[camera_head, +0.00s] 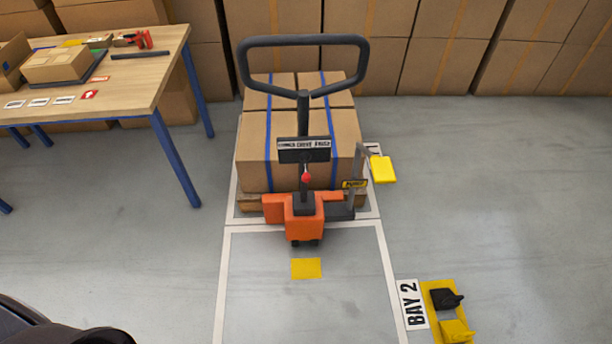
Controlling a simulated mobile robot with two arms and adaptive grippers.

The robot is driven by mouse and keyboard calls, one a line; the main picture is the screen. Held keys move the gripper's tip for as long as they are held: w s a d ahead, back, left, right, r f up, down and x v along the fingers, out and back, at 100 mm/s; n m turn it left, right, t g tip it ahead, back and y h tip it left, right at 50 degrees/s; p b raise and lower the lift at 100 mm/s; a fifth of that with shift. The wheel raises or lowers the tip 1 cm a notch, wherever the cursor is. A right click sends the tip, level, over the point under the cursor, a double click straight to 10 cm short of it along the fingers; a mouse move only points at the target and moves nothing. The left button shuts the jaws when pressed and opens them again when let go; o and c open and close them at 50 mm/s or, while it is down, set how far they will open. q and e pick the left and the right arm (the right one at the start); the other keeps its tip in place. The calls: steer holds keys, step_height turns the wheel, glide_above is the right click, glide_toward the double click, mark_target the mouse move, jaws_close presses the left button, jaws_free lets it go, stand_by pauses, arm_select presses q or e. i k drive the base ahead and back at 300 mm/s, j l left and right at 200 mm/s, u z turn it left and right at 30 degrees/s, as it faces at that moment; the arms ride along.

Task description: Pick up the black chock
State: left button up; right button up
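The black chock (446,298) sits on a yellow board (434,312) on the floor at the lower right, beside the "BAY 2" floor label. Neither of my grippers shows. Only dark parts, likely of my own body, show at the lower left corner, far from the black chock.
An orange pallet jack (304,218) with a tall black handle stands at a pallet of strapped boxes (345,135) in the middle. A table (130,90) with blue legs is at the left. Stacked boxes line the back. Floor right of the jack is mostly clear.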

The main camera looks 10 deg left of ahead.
mark_target(442, 300)
steer(key=z, duration=1.3)
